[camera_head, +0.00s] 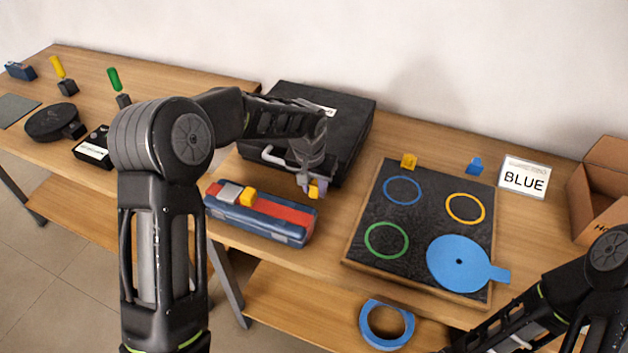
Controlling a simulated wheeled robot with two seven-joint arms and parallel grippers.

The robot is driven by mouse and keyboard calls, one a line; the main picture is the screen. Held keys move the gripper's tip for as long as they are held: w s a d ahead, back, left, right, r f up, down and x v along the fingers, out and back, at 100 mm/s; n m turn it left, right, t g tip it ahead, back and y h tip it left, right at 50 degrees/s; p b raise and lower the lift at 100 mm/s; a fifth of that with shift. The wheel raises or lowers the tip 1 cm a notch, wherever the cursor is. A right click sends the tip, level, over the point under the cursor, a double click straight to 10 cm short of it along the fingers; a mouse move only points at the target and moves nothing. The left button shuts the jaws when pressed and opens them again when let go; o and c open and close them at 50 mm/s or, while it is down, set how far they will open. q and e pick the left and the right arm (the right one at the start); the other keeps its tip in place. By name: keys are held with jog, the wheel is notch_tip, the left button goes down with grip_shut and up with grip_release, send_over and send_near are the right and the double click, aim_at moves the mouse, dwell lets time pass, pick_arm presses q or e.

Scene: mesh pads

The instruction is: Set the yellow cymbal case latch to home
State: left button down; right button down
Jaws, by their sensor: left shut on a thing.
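A large black case (345,106) lies shut at the back of the table, with a pale handle (283,160) on its front. My left gripper (312,186) is at the case's front right corner, shut on a small yellow latch-like piece (319,189). The fingers partly hide this piece, and I cannot tell whether it is attached to the case or which setting it is in. My right arm enters at the lower right; its gripper is out of frame.
A blue and red toolbox (283,222) with a yellow latch lies just in front. Right of it is a black board (425,225) with coloured rings and a blue disc (460,262). A "BLUE" sign (524,178) and cardboard box (600,190) stand farther right.

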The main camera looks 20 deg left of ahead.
pick_arm(q)
jog(key=g+p, duration=0.1)
jog(key=r+g+p, duration=0.1)
jog(key=p, duration=0.1)
jog(key=shift+w+r, duration=0.25)
jog(key=shift+w, duration=0.1)
jog(key=shift+w+r+g+p, duration=0.15)
jog(key=shift+w+g+p, duration=0.05)
jog(key=shift+g+p, duration=0.45)
jog(key=shift+w+r+g+p, duration=0.15)
jog(key=shift+g+p, duration=0.4)
jog(key=shift+g, duration=0.1)
jog(key=c, duration=1.2)
grip_release()
jog(key=shift+o, duration=0.2)
